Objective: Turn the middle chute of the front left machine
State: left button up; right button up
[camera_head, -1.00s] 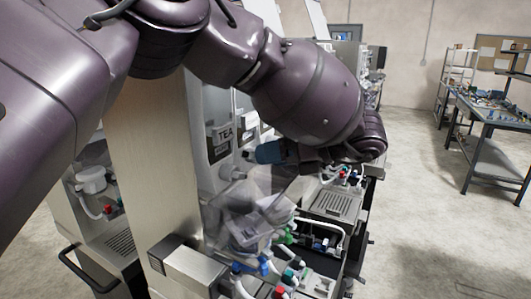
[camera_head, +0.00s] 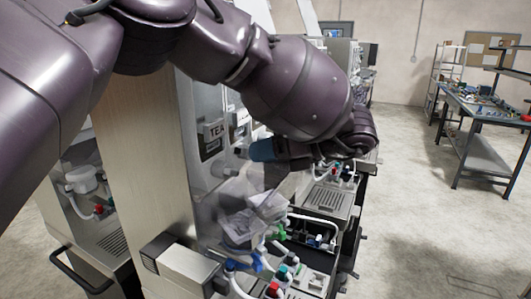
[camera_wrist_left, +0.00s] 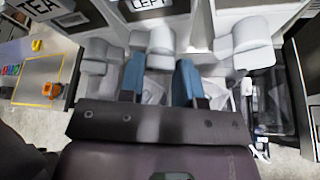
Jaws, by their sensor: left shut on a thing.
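A grey round chute mount (camera_head: 224,168) sticks out below that label. My left gripper (camera_head: 264,150), with blue fingertips, is at the machine's front. In the left wrist view its two blue fingers (camera_wrist_left: 158,82) are shut on the middle chute (camera_wrist_left: 155,42), one on each side. A grey chute (camera_wrist_left: 98,52) is to its left and another (camera_wrist_left: 247,45) to its right. The chute's lower part is clear and partly hidden by the gripper. My right gripper is out of view.
Below are several coloured taps (camera_head: 278,270) and a drip tray (camera_head: 325,200). A metal box (camera_head: 180,262) juts out at the machine's lower front. More machines stand behind my arm. A workbench (camera_head: 485,110) is far right, with open floor (camera_head: 410,190) between.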

pick_arm(q)
jog(key=n+t+b, duration=0.1)
jog(key=n+b, duration=0.1)
jog(key=b, duration=0.1)
jog(key=n+t+h+b, duration=0.1)
jog(key=n+t+b, duration=0.1)
jog(key=b, duration=0.2)
jog(key=n+t+b, duration=0.1)
jog(key=n+b, duration=0.2)
jog(key=shift+s+a+t+h, duration=0.15)
jog(key=shift+s+t+h, duration=0.15)
jog(key=shift+s+h, duration=0.1)
jog(key=shift+n, duration=0.3)
dwell(0.4)
jog(key=o, duration=0.8)
jog(key=shift+o, duration=0.6)
